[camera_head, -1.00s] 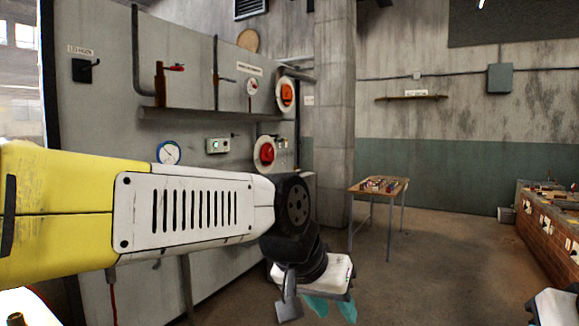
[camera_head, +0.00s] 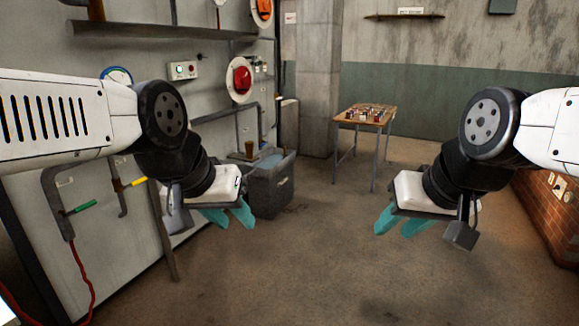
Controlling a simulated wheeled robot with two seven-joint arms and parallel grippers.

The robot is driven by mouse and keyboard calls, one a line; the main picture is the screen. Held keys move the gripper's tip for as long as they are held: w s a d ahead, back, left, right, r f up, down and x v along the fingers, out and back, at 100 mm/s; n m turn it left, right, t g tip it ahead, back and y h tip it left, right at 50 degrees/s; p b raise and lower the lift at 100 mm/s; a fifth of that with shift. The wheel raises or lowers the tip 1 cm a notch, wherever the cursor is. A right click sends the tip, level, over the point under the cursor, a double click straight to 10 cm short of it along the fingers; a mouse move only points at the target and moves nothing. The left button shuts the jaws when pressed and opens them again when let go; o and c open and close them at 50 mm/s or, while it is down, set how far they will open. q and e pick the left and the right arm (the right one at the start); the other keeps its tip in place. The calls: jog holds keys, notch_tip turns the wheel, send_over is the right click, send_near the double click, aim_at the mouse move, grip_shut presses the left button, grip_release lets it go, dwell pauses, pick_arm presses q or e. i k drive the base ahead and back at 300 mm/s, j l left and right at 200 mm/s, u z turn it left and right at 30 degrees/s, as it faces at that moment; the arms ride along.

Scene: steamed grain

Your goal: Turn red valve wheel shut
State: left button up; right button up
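A red valve wheel (camera_head: 242,80) on a round white backing is mounted on the grey wall panel, left of centre in the head view. A second, orange-red wheel (camera_head: 264,8) on a white backing is above it, cut by the top edge. My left gripper (camera_head: 229,217) has teal fingers pointing down, in front of the panel and below the red wheel, holding nothing visible. Its fingertips are apart. My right gripper (camera_head: 395,224) hangs over open floor right of centre, its teal fingers apart and empty. Neither gripper touches a wheel.
A grey bin (camera_head: 270,185) stands by the panel behind my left gripper. A wooden table (camera_head: 350,117) with small items stands further back. Pipes with a green handle (camera_head: 85,206) and a yellow handle (camera_head: 138,181) run along the panel. The middle floor is clear.

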aim_at(242, 77)
jog(key=i+j+u, duration=0.3)
jog(key=i, duration=0.65)
jog(key=i+u, duration=0.25)
jog(key=i, duration=0.65)
jog(key=i+z, duration=0.15)
jog(key=i, duration=0.35)
jog(key=i+j+z, duration=0.1)
jog(key=i, duration=0.4)
jog(key=i+j+z, duration=0.15)
jog(key=i, duration=0.35)
jog(key=i+j+z, duration=0.15)
jog(key=i, duration=0.35)
jog(key=j, duration=0.1)
